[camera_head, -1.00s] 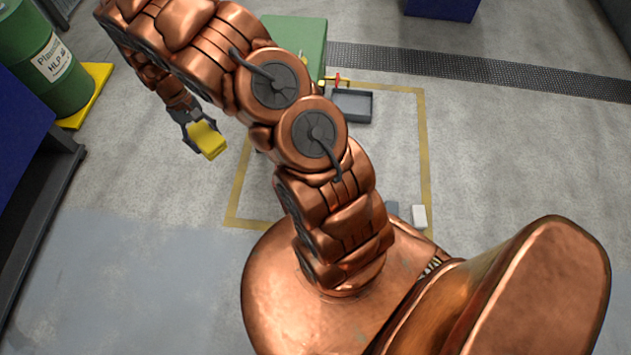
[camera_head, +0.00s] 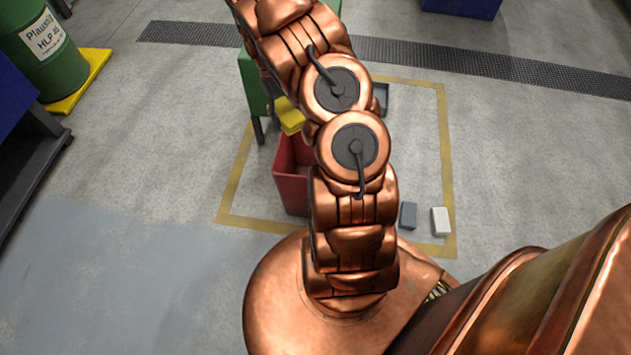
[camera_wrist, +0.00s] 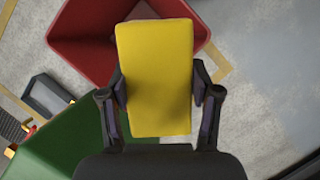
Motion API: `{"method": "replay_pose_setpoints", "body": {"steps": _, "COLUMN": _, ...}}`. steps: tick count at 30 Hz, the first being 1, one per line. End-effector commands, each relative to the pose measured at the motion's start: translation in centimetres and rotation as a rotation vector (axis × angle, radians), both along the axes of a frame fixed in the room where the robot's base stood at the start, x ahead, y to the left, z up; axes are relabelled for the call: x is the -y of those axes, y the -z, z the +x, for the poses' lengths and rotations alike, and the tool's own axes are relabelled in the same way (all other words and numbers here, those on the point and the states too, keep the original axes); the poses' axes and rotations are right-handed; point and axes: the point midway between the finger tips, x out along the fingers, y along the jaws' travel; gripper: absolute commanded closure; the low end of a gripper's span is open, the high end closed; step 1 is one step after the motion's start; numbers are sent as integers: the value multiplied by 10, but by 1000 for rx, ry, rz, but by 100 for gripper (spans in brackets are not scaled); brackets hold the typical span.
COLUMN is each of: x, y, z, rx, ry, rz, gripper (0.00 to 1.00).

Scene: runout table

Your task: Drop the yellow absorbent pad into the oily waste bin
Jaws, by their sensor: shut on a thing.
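The yellow absorbent pad (camera_wrist: 155,75) is a flat block held between the fingers of my gripper (camera_wrist: 160,92) in the wrist view. My gripper is shut on it. In the head view the pad (camera_head: 290,116) shows just left of my arm, which hides most of my gripper. An open red bin (camera_head: 291,178), apparently the oily waste bin, stands on the floor below the pad, partly hidden by my arm. In the wrist view the red bin (camera_wrist: 85,50) lies beyond the pad, which covers part of its opening.
A green bench (camera_head: 252,85) stands behind the bin. A dark tray (camera_head: 381,98) is partly hidden by my arm. A grey block (camera_head: 408,215) and a white block (camera_head: 440,221) lie on the floor at right. A green drum (camera_head: 45,55) stands far left.

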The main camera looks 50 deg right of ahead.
Motion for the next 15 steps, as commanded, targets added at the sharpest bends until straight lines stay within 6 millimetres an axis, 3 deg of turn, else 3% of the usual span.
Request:
{"method": "replay_pose_setpoints", "body": {"steps": 1, "x": 12, "y": 23, "z": -6, "rx": 0, "ry": 12, "rz": 0, "gripper": 75}}
{"method": "replay_pose_setpoints", "body": {"steps": 6, "x": 45, "y": 55, "z": -25, "rx": -2, "ry": 36, "rz": 1, "gripper": 75}}
{"method": "replay_pose_setpoints", "body": {"steps": 15, "x": 77, "y": 83, "z": -48, "rx": -6, "ry": 57, "rz": 1, "gripper": 75}}
